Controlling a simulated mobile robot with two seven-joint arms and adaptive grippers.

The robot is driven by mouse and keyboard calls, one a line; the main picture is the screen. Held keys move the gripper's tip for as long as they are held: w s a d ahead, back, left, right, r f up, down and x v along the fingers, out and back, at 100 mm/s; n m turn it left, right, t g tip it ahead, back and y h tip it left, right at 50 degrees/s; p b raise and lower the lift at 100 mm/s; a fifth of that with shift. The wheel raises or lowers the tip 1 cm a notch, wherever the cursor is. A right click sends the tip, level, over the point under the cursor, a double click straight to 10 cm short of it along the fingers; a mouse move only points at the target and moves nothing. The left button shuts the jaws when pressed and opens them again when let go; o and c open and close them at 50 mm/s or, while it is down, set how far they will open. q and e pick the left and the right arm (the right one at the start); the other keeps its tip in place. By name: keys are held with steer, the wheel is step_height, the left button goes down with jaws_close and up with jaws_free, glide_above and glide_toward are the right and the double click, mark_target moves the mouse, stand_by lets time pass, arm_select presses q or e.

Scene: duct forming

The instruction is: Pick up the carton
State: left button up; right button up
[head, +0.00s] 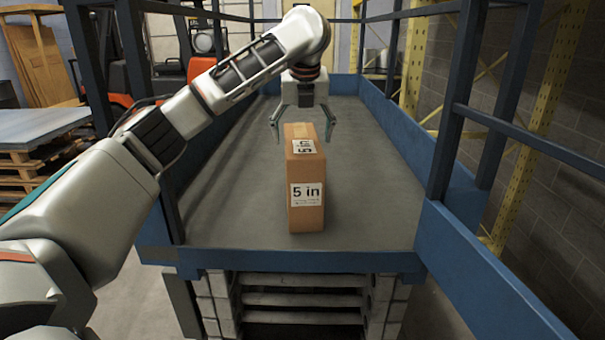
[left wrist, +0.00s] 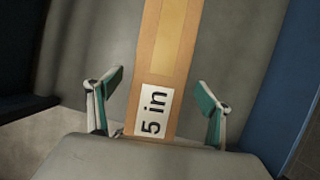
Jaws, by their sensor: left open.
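The carton (head: 306,190) is a tall brown box with white "5 in" labels on its front and top. It stands upright on the grey platform (head: 240,200), near its front edge. My left gripper (head: 304,138) is open, pointing down at the top of the carton, its two fingers spread wider than the box. In the left wrist view the carton (left wrist: 164,60) lies between the two open fingers (left wrist: 160,106), with a gap on each side. I cannot tell how far the fingertips are above or behind the carton's top. My right gripper is not in view.
Blue walls and rails (head: 405,150) border the platform on both sides. A blue post (head: 470,80) stands at the right. Wooden pallets with a grey sheet (head: 40,128) lie at the left. The platform around the carton is clear.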

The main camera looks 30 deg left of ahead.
mark_target(302, 138)
arm_select(q)
steer(key=shift+x, duration=1.6)
steer(key=shift+w+a+r, duration=0.1)
steer(key=shift+w+a, duration=0.05)
steer(key=c, duration=1.9)
steer(key=shift+r, duration=0.1)
steer(key=shift+c, duration=1.3)
steer(key=shift+r, duration=0.1)
